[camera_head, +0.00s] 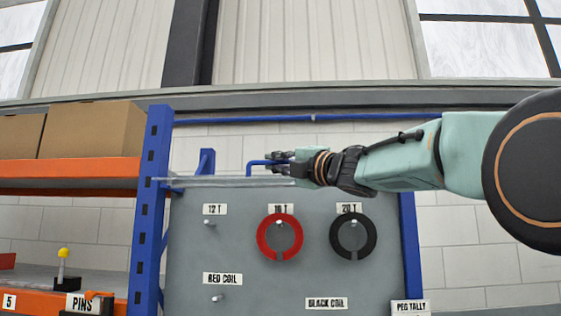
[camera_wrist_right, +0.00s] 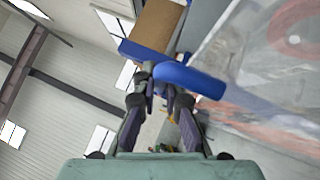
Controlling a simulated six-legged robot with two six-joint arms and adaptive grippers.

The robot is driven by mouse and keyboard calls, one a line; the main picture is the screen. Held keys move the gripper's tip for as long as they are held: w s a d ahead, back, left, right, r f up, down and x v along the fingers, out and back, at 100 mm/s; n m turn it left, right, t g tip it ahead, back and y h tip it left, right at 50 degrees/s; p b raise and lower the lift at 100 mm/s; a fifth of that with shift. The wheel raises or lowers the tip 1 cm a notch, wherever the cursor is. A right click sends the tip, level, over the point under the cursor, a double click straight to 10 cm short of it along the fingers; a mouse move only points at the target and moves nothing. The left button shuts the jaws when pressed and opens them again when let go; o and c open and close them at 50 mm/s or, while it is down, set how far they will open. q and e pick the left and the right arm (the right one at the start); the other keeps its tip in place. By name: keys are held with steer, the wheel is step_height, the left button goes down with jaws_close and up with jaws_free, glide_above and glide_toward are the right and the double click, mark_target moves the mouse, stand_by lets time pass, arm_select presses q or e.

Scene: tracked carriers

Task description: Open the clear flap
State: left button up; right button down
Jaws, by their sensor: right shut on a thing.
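The clear flap (camera_head: 220,182) shows nearly edge-on as a thin, roughly level sheet above the grey peg board (camera_head: 190,262). In the right wrist view the clear flap (camera_wrist_right: 240,85) fills the right side. Its blue handle (camera_head: 255,163) stands at the upper side of the sheet. My right gripper (camera_head: 276,160) is shut on this handle, coming in from the right. In the right wrist view the blue handle (camera_wrist_right: 190,80) lies at the fingertips. My left gripper is not in view.
A red coil (camera_head: 262,240) hangs on the 16 T peg and a black coil (camera_head: 337,240) on the 20 T peg. The 12 T peg (camera_head: 210,223) is bare. A blue post (camera_head: 147,220) and orange shelf (camera_head: 70,170) with cardboard boxes (camera_head: 105,130) stand left.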

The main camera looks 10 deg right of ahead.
steer(key=shift+d+r+m+g+h, duration=0.2)
steer(key=shift+r+m, duration=0.25)
steer(key=shift+r, duration=0.35)
steer(key=shift+d+r+m+g+h, duration=0.1)
steer(key=shift+r+m+h, duration=0.1)
steer(key=shift+r+m, duration=0.4)
steer(key=shift+w+r, duration=0.15)
steer(key=shift+r, duration=0.15)
steer(key=c, duration=1.8)
jaws_free()
steer(key=shift+o, duration=0.5)
steer(key=shift+w+a+f, duration=0.1)
steer(key=shift+w, duration=0.1)
steer(key=shift+f, duration=0.15)
steer(key=shift+f, duration=0.1)
